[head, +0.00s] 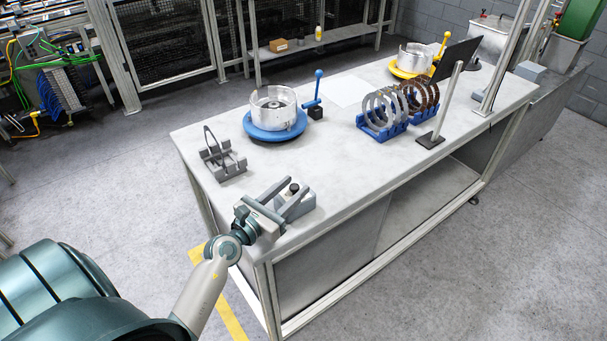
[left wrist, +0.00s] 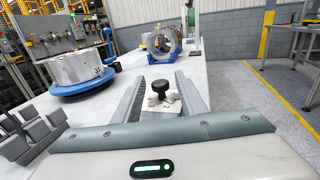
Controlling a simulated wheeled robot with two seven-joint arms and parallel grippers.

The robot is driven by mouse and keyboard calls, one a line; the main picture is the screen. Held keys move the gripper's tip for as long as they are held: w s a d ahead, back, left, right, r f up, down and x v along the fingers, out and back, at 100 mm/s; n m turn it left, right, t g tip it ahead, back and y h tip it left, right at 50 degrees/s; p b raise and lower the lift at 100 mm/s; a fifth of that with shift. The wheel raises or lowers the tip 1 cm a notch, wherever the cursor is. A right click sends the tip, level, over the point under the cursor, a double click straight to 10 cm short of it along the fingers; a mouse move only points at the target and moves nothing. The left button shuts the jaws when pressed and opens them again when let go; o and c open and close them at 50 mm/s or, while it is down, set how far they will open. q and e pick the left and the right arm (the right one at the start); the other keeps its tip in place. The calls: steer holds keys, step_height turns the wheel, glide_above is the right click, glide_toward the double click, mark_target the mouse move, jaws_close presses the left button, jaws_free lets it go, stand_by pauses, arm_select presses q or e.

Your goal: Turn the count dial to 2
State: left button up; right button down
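The count dial is a black knob (head: 294,188) on a small grey box (head: 299,207) near the table's front left corner. In the left wrist view the knob (left wrist: 160,87) stands upright above pale marked tabs (left wrist: 158,102); one mark looks like a 2, but the dial's setting is unclear. My left gripper (head: 297,186) is open, with its fingers reaching toward the knob. In the left wrist view the fingers (left wrist: 160,78) lie on either side of the knob, with a visible gap on both sides. My right gripper is not in view.
A grey rack (head: 226,165) holding one ring and a blue round stand (head: 263,133) with a metal drum lie beyond the dial. The table's front middle is clear.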

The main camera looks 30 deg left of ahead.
mark_target(298, 186)
arm_select(q)
steer(key=shift+w+d+p, duration=0.15)
steer(key=shift+w+p, duration=0.05)
steer(key=shift+w, duration=1.15)
steer(key=shift+w+d+p, duration=0.1)
steer(key=shift+w+p, duration=0.1)
steer(key=shift+w, duration=1.1)
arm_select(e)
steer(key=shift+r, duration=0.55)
